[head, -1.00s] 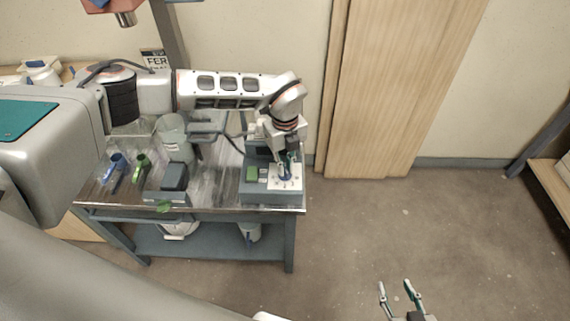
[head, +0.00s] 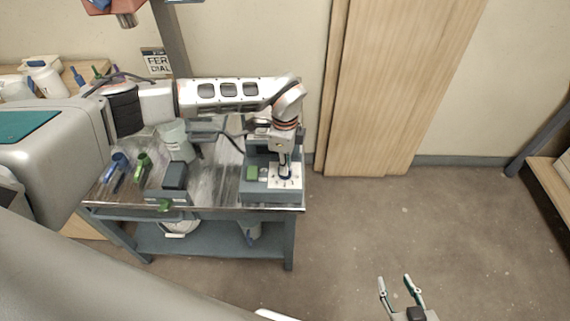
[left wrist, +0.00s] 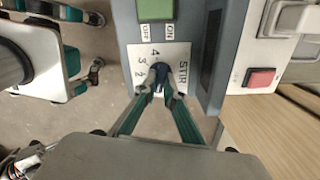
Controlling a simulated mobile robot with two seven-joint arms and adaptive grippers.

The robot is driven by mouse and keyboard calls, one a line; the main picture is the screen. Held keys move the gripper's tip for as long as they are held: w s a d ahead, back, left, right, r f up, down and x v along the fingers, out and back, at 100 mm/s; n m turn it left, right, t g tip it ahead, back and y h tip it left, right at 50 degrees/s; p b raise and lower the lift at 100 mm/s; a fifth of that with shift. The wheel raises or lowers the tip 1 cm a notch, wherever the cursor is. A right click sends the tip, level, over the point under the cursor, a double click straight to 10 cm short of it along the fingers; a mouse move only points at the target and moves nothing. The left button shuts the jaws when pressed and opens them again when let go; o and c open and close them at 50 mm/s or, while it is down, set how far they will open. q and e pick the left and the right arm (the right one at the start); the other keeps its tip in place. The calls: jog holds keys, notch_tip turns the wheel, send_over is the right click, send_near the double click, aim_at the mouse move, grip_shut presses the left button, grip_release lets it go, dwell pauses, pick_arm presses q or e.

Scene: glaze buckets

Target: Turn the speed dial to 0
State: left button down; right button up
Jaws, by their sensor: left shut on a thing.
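My left gripper (left wrist: 160,86) points down over the plate and is shut on the dial. The fingers cover part of the dial and the rest of its scale, so I cannot tell which number it points to. My right gripper (head: 400,282) is open and empty, low above the floor, away from the table.
A green switch (head: 252,173) marked OFF and ON is left of the dial. A red button (left wrist: 261,77) shows on a separate white panel. Floor to the right is clear.

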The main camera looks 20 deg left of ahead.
pick_arm(q)
jog(key=shift+w+r+n, duration=0.1)
jog(key=shift+n, duration=0.4)
jog(key=c, duration=2.1)
grip_release()
jog(key=shift+c, duration=0.2)
notch_tip(320, 180, up, 12)
